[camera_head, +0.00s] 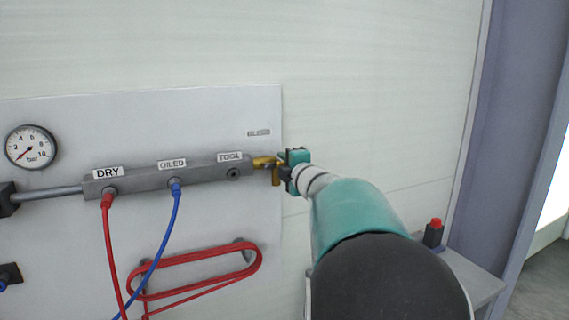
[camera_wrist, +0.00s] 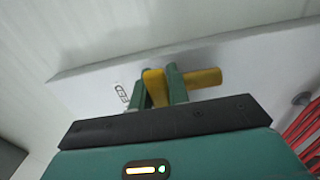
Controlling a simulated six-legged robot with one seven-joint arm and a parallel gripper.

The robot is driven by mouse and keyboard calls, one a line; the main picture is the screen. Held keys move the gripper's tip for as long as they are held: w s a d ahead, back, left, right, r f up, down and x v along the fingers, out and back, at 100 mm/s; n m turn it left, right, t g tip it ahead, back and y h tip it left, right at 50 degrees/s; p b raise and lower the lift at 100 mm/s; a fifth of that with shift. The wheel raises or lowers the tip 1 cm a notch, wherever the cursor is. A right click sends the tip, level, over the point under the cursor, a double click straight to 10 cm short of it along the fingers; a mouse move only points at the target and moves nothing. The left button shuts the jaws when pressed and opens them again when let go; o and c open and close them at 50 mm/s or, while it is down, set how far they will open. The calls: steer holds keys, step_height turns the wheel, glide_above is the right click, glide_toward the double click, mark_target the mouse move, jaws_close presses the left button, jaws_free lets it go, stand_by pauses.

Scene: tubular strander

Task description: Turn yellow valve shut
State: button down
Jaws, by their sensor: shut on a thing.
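The yellow valve (camera_head: 264,162) sits at the right end of the grey manifold bar (camera_head: 150,179), by the TOOL label. Part of it points down beside my gripper. My gripper (camera_head: 284,172) is at the valve, coming from the right, and partly hides it. In the wrist view, the green fingers of my gripper (camera_wrist: 164,88) are shut on the yellow valve's handle (camera_wrist: 154,86). A second yellow part of the valve (camera_wrist: 203,78) extends to the right past the fingers. The far side of the handle is hidden.
A pressure gauge (camera_head: 30,147) is at the left of the panel. A red hose (camera_head: 109,250) and a blue hose (camera_head: 160,245) hang from the bar. A coiled red hose (camera_head: 200,268) hangs below. A red button box (camera_head: 434,233) stands at the right.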

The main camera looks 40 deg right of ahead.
steer(key=shift+r+n, duration=0.1)
steer(key=shift+n, duration=0.2)
steer(key=n, duration=0.1)
steer(key=r+n, duration=0.1)
steer(key=n, duration=0.1)
steer(key=r+n, duration=0.1)
steer(key=shift+a+r+n, duration=0.1)
steer(key=shift+a+n, duration=0.15)
steer(key=shift+n, duration=0.15)
steer(key=n, duration=0.1)
steer(key=a+r+n, duration=0.1)
steer(key=n, duration=0.1)
steer(key=r+n, duration=0.1)
steer(key=n, duration=0.1)
steer(key=shift+w+a, duration=0.3)
steer(key=n, duration=0.1)
steer(key=a+n, duration=0.1)
steer(key=n, duration=0.2)
steer(key=shift+w+a+r, duration=0.2)
steer(key=shift+r, duration=0.1)
steer(key=shift+w+a+r+n, duration=0.15)
steer(key=shift+a+n, duration=0.25)
steer(key=shift+n, duration=0.5)
steer(key=shift+w+a+n, duration=0.1)
steer(key=shift+a+n, duration=0.25)
steer(key=shift+n, duration=0.55)
steer(key=c, duration=1.3)
jaws_free()
steer(key=shift+a, duration=0.1)
steer(key=shift+c, duration=0.2)
